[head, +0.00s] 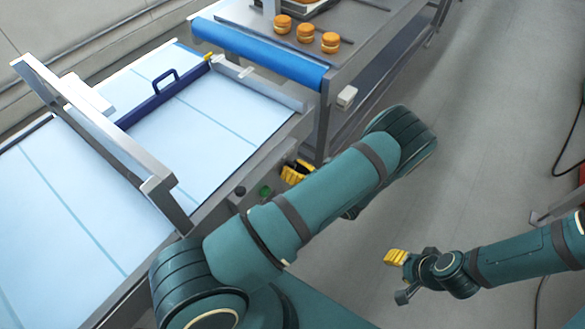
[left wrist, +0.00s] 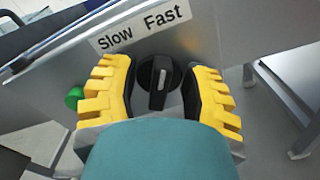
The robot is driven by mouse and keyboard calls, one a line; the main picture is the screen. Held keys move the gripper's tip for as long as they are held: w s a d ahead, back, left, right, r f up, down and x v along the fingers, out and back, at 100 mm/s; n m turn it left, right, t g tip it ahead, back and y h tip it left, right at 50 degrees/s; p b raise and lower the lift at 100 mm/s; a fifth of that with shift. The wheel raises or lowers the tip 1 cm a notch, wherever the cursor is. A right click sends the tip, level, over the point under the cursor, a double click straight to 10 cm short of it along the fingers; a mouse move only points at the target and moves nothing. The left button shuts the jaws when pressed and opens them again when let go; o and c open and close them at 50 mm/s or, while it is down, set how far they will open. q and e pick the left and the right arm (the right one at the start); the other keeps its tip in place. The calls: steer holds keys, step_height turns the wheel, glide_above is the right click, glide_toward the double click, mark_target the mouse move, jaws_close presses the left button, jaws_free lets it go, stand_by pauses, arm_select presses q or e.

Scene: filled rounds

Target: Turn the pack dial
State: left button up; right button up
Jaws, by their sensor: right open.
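The pack dial (left wrist: 158,82) is a black round knob with a raised bar, below a label (left wrist: 145,27) reading "Slow" and "Fast". Its bar stands nearly upright, with a white mark near the top. My left gripper (left wrist: 158,95) has its yellow fingers on either side of the dial, apart from each other. I cannot tell how deep they reach around it. In the head view the left gripper (head: 297,172) is at the conveyor's side panel, partly behind my arm, and the dial is hidden. My right gripper (head: 396,277) is open and empty over the floor.
A green button (left wrist: 74,97) sits left of the dial; it also shows in the head view (head: 265,191). A light-blue conveyor (head: 215,115) has a metal frame over it. Filled rounds (head: 306,32) lie on the table beyond. The aisle floor is free at right.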

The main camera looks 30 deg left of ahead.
arm_select(q)
steer(key=d, duration=1.2)
steer(key=shift+s, duration=0.45)
